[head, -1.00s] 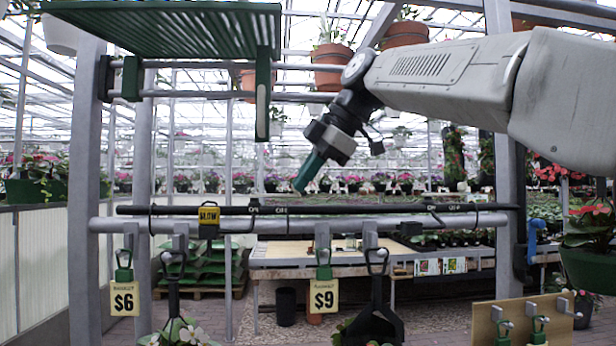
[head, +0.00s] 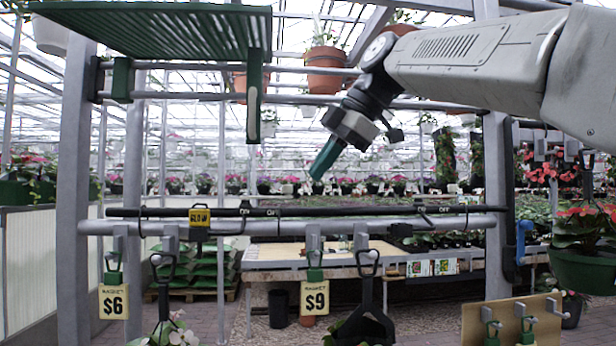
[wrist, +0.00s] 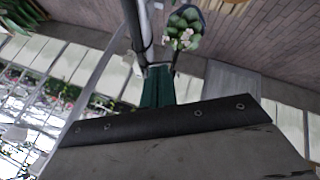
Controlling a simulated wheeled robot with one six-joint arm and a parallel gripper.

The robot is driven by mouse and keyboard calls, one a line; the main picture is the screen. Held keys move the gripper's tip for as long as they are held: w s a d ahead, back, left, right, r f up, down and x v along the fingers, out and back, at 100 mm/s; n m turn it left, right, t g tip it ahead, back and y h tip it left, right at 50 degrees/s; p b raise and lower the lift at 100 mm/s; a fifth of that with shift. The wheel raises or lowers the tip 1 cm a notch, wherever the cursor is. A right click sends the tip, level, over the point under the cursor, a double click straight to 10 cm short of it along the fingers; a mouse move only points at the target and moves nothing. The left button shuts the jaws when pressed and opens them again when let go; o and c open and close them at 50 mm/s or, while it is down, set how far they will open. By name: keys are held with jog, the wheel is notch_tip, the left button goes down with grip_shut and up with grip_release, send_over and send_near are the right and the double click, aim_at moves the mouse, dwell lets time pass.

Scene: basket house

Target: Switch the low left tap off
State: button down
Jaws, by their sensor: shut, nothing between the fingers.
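A thin black pipe (head: 350,211) runs along the top of a grey rail in the head view. A small dark tap (head: 245,208) sits on its left half, with white ON/OFF lettering beside it. A second small tap (head: 421,210) with similar lettering sits on the right half. Their lever positions are too small to tell. My gripper (head: 317,172) has green fingers, shut and empty, pointing down and left. It is above the pipe in the picture, right of the left tap and apart from it. In the wrist view, the green fingers (wrist: 158,88) show beyond the dark gripper body.
The grey rail (head: 350,226) carries hooks, price tags and black hangers (head: 365,320). A yellow SLOW tag (head: 200,216) hangs left of the left tap. A green slatted shelf (head: 160,40) overhangs at upper left. Grey posts (head: 75,180) stand at both sides.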

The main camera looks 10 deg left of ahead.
jog(key=v, duration=0.7)
jog(key=shift+w, duration=0.6)
jog(key=shift+a+r, duration=0.1)
